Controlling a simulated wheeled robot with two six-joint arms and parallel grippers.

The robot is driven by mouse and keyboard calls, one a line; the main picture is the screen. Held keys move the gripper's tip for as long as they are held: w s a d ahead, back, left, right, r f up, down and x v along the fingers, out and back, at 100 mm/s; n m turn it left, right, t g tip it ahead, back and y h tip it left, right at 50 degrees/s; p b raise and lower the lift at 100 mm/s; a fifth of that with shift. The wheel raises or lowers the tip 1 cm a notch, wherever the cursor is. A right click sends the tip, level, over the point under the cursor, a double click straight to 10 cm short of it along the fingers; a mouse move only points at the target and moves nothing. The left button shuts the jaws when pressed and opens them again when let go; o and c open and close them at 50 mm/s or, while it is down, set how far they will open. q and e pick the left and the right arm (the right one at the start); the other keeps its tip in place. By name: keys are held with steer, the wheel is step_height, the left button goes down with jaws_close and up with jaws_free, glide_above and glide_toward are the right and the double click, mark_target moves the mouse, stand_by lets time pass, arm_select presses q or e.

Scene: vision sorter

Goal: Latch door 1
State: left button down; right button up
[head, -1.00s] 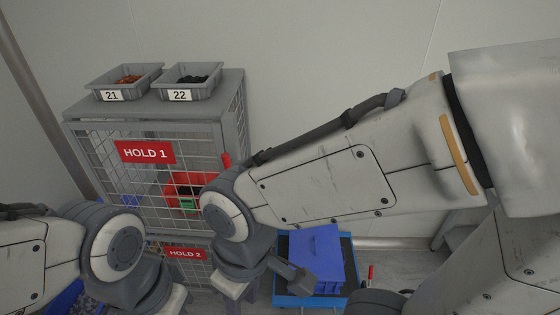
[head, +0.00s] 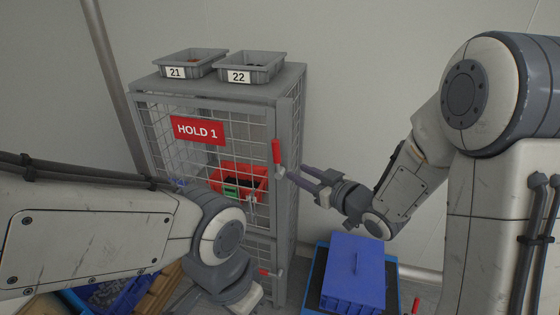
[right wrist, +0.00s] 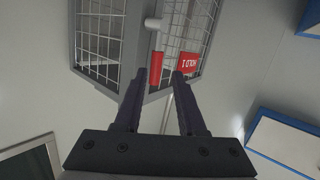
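Door 1 is the mesh door with the red HOLD 1 sign (head: 199,130) on the grey cage cabinet. It stands at or close to its frame; I cannot tell if it is fully shut. Its red latch handle (head: 277,152) points up at the door's right edge, above a pale pivot. My right gripper (head: 308,179) is open and empty, just right of the latch, fingers towards it. In the right wrist view the red handle (right wrist: 156,68) shows between the fingertips (right wrist: 158,73), apparently beyond them. My left gripper (head: 245,302) is low in front of the cabinet, its fingers mostly hidden.
Grey bins 21 (head: 191,62) and 22 (head: 248,67) stand on the cabinet. A red bin (head: 257,172) with a green label is behind the mesh. A blue lidded crate (head: 354,272) stands on the floor at lower right. A second red handle (head: 264,272) is below.

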mark_target(278, 152)
steer(key=w+a, duration=0.1)
steer(key=w, duration=0.1)
steer(key=w+a+y+p, duration=0.1)
steer(key=w+a, duration=0.1)
steer(key=w, duration=0.1)
steer(key=w+a+r+t+y, duration=0.1)
steer(key=w+a, duration=0.1)
steer(key=w, duration=0.1)
stand_by(0.4)
jaws_close()
steer(key=shift+a, duration=0.1)
stand_by(1.2)
